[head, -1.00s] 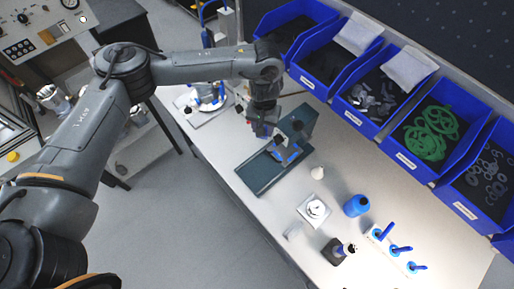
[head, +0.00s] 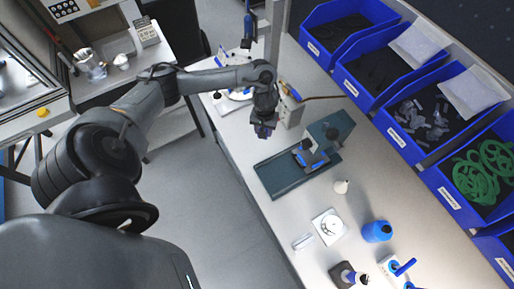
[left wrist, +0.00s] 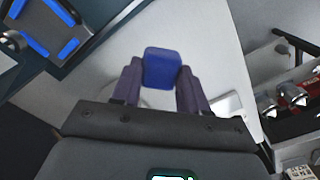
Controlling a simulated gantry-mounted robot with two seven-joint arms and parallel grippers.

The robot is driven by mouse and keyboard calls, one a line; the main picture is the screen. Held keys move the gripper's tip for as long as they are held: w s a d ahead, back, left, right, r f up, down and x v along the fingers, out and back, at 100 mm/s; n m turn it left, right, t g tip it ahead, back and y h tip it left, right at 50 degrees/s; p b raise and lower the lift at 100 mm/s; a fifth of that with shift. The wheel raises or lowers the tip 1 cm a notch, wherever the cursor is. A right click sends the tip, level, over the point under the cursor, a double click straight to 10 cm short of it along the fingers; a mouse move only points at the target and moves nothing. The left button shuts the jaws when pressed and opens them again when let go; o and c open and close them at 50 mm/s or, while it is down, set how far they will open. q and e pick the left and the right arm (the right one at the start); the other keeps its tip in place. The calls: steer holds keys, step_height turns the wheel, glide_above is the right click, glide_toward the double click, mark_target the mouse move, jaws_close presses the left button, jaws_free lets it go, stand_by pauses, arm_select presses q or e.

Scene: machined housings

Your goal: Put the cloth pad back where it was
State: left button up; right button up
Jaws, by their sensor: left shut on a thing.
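My left gripper (head: 263,131) hangs over the white bench, to the left of the dark green fixture plate (head: 277,177). In the left wrist view its two dark fingers (left wrist: 162,85) are shut on a blue block-shaped pad (left wrist: 162,68), which looks like the cloth pad. The pad is held between the fingertips, with the pale bench top behind it. In the head view the pad is too small and dark to make out apart from the fingers. My right gripper is not in view.
Blue bins (head: 423,112) line the back of the bench. The fixture carries a blue-jawed clamp (head: 309,154). A blue bottle (head: 377,231), a white dial plate (head: 329,226) and a small white bottle (head: 341,186) stand nearer. Bare bench (head: 243,150) lies left of the fixture.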

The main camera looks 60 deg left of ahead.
arm_select(q)
steer(key=s+f, duration=0.1)
steer(key=f, duration=0.1)
steer(key=s+f, duration=0.1)
steer(key=f, duration=0.2)
steer(key=s+f+b, duration=0.1)
steer(key=f, duration=0.2)
steer(key=shift+s+a, duration=0.25)
steer(key=shift+s, duration=0.1)
steer(key=shift+w+f+b, duration=0.1)
steer(key=shift+f+b, duration=0.25)
steer(key=shift+f, duration=2.1)
steer(key=shift+f, duration=0.2)
steer(key=o, duration=1.1)
steer(key=shift+r, duration=0.15)
